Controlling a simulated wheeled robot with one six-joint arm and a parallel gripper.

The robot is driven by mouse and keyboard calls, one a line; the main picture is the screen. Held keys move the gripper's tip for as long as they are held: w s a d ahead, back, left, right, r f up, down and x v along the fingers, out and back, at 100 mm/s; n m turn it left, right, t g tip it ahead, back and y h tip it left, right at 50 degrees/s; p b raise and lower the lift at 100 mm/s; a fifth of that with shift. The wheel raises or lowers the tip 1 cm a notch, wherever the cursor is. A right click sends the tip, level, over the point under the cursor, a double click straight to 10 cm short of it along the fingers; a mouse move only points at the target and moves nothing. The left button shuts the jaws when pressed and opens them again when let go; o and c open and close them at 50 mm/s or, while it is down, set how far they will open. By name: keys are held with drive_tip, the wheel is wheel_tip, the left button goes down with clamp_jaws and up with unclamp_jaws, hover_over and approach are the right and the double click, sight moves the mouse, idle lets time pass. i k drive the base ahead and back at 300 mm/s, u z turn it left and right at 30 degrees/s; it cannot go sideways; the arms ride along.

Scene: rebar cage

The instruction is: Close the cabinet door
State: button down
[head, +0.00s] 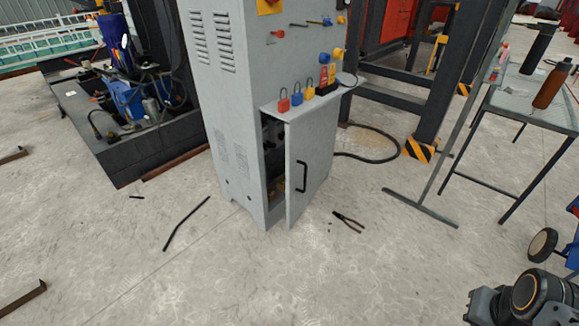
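The cabinet (234,120) is a tall light-grey metal unit standing on the concrete floor in the middle of the head view. Its lower door (315,160) stands ajar. The door has a black bar handle (302,177) near its left, free edge, and its right side is toward the hinge. A dark gap at the left of the door shows part of the cabinet's inside, where details are hard to make out. Part of my arm shows at the bottom right corner, well apart from the door. My gripper's fingers are not in view.
Several padlocks (297,95) stand on the ledge above the door. Pliers (347,221) and a dark rod (185,224) lie on the floor near the cabinet. A table with bottles (550,84) stands at the right. The floor before the cabinet is mostly clear.

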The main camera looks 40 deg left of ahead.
sight(310, 140)
drive_tip(key=u, duration=1.1)
drive_tip(key=i, duration=0.85)
drive_tip(key=u, duration=0.45)
